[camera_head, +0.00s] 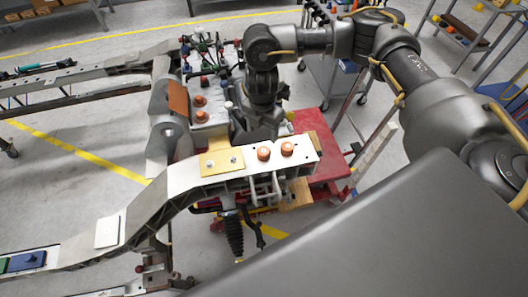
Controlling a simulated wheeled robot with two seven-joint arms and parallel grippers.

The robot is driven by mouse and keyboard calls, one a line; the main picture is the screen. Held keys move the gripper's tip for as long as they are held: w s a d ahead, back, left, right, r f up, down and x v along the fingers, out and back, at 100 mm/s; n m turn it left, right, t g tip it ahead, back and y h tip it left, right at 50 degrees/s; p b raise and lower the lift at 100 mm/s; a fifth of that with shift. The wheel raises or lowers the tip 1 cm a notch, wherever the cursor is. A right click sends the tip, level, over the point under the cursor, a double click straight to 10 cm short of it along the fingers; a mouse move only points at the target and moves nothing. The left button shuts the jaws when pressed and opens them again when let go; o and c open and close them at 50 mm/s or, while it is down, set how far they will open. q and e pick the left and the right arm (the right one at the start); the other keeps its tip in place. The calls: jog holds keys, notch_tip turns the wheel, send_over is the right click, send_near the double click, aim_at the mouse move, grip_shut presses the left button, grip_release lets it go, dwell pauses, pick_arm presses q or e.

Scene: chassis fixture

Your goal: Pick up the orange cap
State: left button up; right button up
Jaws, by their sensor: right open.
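Two orange caps, one (263,154) and another (287,148) to its right, stand on the near light-coloured chassis rail (180,183). Two more orange caps, one (200,101) and one (202,117) just below it in the picture, sit on the white block farther back. My right gripper (258,122) points down behind the near rail, between the two pairs of caps. It is open and holds no cap that I can see; its fingertips are hard to make out. My left gripper is out of view.
A rust-orange plate (177,97) stands left of the white block. A yellow plate (221,161) with two pale studs lies on the near rail, left of the caps. A red platform (325,165) is behind. Coloured cables and fittings (207,55) crowd the back.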

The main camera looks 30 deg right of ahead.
aim_at(264, 151)
notch_tip(264, 151, down, 6)
jog(key=shift+r, duration=0.15)
jog(key=f+p, duration=0.1)
jog(key=f, duration=0.1)
jog(key=f+p, duration=0.1)
jog(key=f, duration=0.1)
jog(key=shift+s+d+f, duration=0.15)
jog(key=shift+s, duration=0.05)
jog(key=shift+f, duration=0.4)
jog(key=c, duration=1.2)
